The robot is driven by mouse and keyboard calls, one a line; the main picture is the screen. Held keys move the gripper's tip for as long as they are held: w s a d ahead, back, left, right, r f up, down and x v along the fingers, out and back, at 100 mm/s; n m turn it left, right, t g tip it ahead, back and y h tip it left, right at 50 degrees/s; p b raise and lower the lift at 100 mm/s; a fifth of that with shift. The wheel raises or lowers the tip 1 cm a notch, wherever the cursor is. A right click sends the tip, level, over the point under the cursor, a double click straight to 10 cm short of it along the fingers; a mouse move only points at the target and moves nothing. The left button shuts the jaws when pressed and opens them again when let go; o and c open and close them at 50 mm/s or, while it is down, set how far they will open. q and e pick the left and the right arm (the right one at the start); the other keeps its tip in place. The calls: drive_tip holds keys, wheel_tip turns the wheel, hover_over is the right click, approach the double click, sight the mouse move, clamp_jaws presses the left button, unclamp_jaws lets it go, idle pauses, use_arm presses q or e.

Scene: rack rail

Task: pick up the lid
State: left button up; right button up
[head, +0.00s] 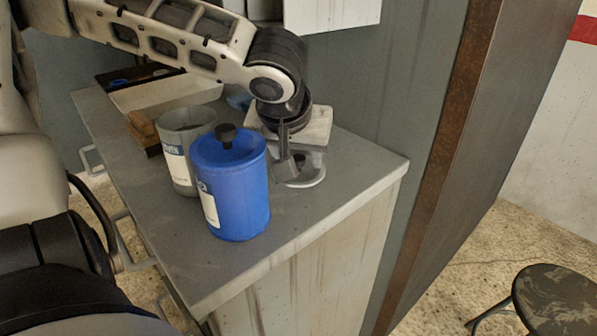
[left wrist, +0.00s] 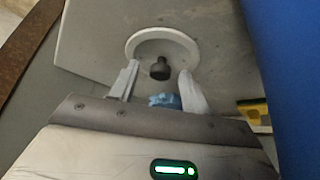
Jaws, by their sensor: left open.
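The lid (head: 312,180) lies on the grey cabinet top, right of the blue canister, partly hidden by my left gripper (head: 289,170). In the left wrist view the lid (left wrist: 133,47) shows a pale round rim and a dark knob (left wrist: 160,69). My left gripper (left wrist: 160,84) is open, pointing down, with its two fingers on either side of the knob, apart from it in the picture. I cannot tell the exact height of the fingertips over the lid. A grey canister (head: 178,165) with a label stands open-topped behind the blue canister. My right gripper is not in view.
The blue canister (head: 236,195), with a black-knobbed blue lid, stands close left of the gripper. A shallow box (head: 165,95) and wooden piece (head: 143,128) lie farther back. A small blue object (left wrist: 165,101) is near the fingers. The cabinet's front right corner is clear.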

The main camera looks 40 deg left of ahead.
use_arm(q)
clamp_jaws()
